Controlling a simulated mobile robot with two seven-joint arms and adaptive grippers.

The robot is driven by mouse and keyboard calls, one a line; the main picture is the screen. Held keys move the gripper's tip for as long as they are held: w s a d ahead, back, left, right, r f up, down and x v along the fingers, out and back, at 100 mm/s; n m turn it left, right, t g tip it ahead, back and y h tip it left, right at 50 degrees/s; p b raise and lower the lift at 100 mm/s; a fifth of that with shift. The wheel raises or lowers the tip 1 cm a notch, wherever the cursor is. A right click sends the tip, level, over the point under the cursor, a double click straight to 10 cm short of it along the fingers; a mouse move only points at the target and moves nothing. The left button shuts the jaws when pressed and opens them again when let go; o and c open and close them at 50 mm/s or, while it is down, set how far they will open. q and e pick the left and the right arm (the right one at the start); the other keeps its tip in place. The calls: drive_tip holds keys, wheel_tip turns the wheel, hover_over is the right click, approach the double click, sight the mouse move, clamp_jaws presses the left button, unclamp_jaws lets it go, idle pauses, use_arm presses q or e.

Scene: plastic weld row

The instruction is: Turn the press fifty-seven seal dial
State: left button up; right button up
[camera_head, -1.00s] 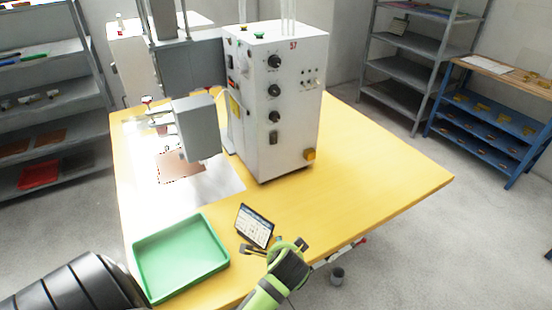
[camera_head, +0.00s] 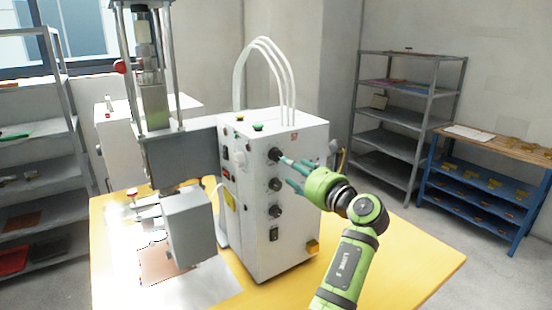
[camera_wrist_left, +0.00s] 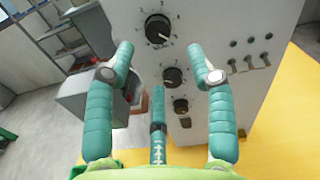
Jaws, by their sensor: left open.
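The white press control box (camera_head: 252,240), with a small red number at its upper corner, stands on the yellow table. Its panel carries a column of three dark dials: the top dial (camera_head: 275,154), the middle dial (camera_head: 275,184) and the lower dial (camera_head: 275,211). I cannot read which one is the seal dial. My left gripper (camera_head: 288,171) is open, its teal fingers pointing at the panel near the top dial. In the wrist view the top dial (camera_wrist_left: 158,28) shows between and beyond the open fingertips, with no contact visible. My right gripper is out of view.
The press head (camera_head: 188,225) hangs left of the box over a sheet on the yellow table (camera_head: 400,265). Curved white hoses (camera_head: 270,55) rise from the box top. Grey shelves (camera_head: 405,130) and a blue rack (camera_head: 480,190) stand to the right.

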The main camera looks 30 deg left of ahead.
sight(278, 158)
use_arm(q)
drive_tip(key=x, duration=0.1)
drive_tip(key=p+x, duration=0.1)
drive_tip(key=x, duration=0.1)
drive_tip(key=p+x, duration=0.1)
drive_tip(key=x, duration=0.1)
drive_tip(key=shift+w+a+r, duration=0.1)
drive_tip(key=shift+a+r, duration=0.15)
drive_tip(key=shift+r, duration=0.05)
drive_tip(key=shift+w+a+f+p, duration=0.15)
drive_tip(key=shift+a+p, duration=0.15)
drive_tip(key=shift+a, duration=0.15)
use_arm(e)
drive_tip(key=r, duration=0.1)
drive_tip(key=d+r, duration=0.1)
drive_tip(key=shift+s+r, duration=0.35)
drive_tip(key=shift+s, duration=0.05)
use_arm(q)
drive_tip(key=shift+c, duration=0.4)
clamp_jaws()
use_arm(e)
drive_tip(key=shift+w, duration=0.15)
